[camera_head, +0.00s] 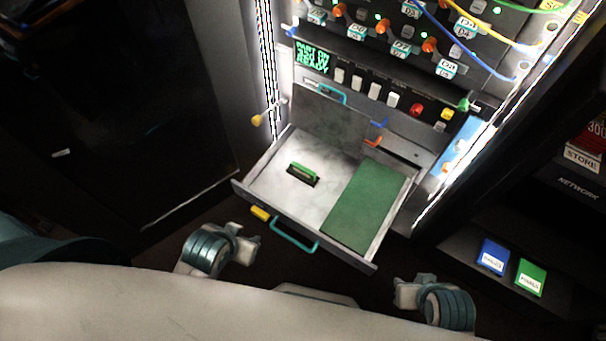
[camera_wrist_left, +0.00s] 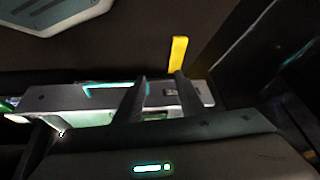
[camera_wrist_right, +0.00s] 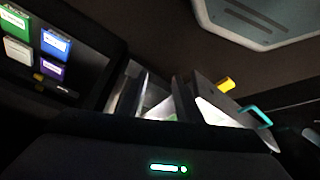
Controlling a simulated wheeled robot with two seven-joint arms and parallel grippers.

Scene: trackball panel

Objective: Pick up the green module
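A small dark module with a green handle (camera_head: 303,174) lies on the left part of the open drawer's floor (camera_head: 270,190). A flat green pad (camera_head: 365,205) covers the drawer's right part. My left gripper (camera_head: 250,243) is in front of the drawer's left front corner, apart from the module. Its fingers stand apart and empty in the left wrist view (camera_wrist_left: 160,82). My right gripper (camera_head: 405,292) is in front of the drawer's right corner. Its fingers stand apart and empty in the right wrist view (camera_wrist_right: 162,84). The module cannot be made out in the wrist views.
The drawer front has a teal handle (camera_head: 294,241) and a yellow tab (camera_head: 261,213). Above is a panel with switches, cables and a display (camera_head: 312,58). A blue labelled block (camera_head: 493,257) and a green labelled block (camera_head: 531,277) lie on the right shelf.

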